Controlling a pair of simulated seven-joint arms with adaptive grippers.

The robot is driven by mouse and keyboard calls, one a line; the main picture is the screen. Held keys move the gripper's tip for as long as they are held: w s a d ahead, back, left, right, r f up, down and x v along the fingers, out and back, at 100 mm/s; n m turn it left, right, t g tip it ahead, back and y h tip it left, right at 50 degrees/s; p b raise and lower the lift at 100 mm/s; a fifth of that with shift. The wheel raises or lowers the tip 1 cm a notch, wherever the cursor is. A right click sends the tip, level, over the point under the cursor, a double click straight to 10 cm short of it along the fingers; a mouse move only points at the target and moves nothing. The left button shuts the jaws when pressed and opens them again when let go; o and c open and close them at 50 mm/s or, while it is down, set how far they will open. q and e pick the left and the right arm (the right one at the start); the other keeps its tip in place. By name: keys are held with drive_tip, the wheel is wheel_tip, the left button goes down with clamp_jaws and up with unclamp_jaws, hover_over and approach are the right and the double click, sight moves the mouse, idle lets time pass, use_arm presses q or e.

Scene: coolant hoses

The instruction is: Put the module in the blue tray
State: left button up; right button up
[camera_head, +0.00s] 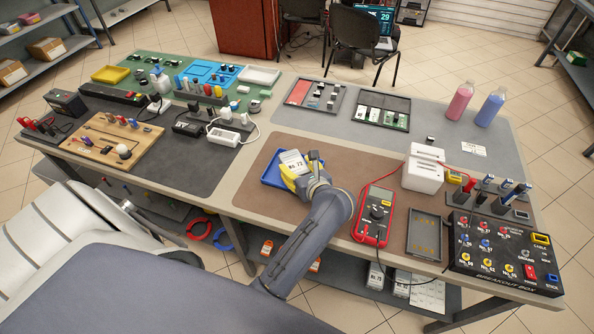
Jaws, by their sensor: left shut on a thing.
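The module (290,160), a yellow block with a white top printed "No. 73", is over the blue tray (268,180) on the brown mat. The tray's left and front rim shows, and the rest is hidden behind the module and gripper. My left gripper (308,178) is shut on the module from the near right side, and its fingertips are partly hidden. I cannot tell whether the module touches the tray floor. My right gripper is not in view.
Right of my left arm lie a red multimeter (374,215), a white box (422,172), a dark tray (427,233) and a breakout box (506,250). Pink (460,101) and blue (490,108) bottles stand at the back right. The brown mat behind the module is clear.

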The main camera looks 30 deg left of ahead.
use_arm(q)
drive_tip(key=shift+f, duration=0.8)
drive_tip(key=shift+f, duration=0.1)
drive_tip(key=o, duration=1.5)
drive_tip(key=shift+v, duration=2.8)
